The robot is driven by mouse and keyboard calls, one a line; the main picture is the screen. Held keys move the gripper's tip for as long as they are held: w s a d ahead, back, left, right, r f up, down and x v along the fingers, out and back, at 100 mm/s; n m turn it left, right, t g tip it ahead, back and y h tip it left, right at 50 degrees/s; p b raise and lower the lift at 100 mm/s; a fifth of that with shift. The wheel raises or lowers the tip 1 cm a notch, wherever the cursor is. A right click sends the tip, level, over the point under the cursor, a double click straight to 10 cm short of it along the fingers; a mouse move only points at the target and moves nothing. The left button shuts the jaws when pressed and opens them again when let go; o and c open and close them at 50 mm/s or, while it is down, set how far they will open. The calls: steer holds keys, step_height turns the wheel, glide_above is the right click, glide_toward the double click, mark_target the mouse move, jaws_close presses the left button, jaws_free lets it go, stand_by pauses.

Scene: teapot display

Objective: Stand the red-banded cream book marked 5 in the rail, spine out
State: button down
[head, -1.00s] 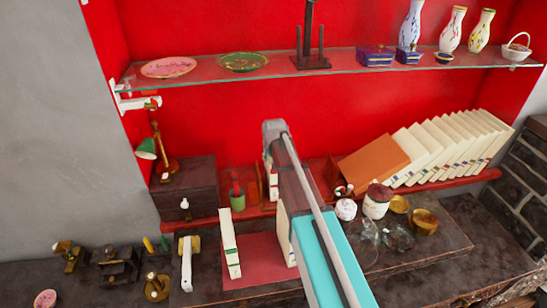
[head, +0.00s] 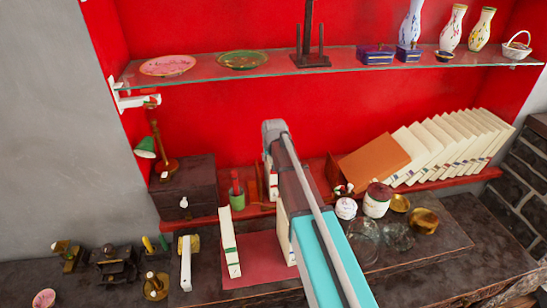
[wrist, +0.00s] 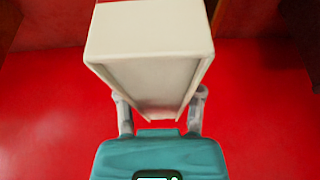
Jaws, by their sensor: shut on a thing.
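In the wrist view my gripper (wrist: 160,106) is shut on a cream book (wrist: 150,35), one finger on each side. Its end faces the camera, and no number or band shows there. In the head view my arm hides the gripper. A cream book with a red mark (head: 273,183) shows just left of the arm, beside a brown wooden upright of the rail (head: 254,186). It appears to be the held one; I cannot read its number. Another upright (head: 334,172) is right of the arm.
Two more cream books stand on the red mat (head: 262,268), one on the left (head: 230,243) and one partly behind my arm (head: 284,236). A green pot (head: 237,199) is close left of the rail. Jars (head: 377,200) and a leaning book row (head: 455,145) are right. A glass shelf (head: 340,62) is above.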

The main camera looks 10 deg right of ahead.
steer(key=shift+c, duration=0.8)
jaws_free()
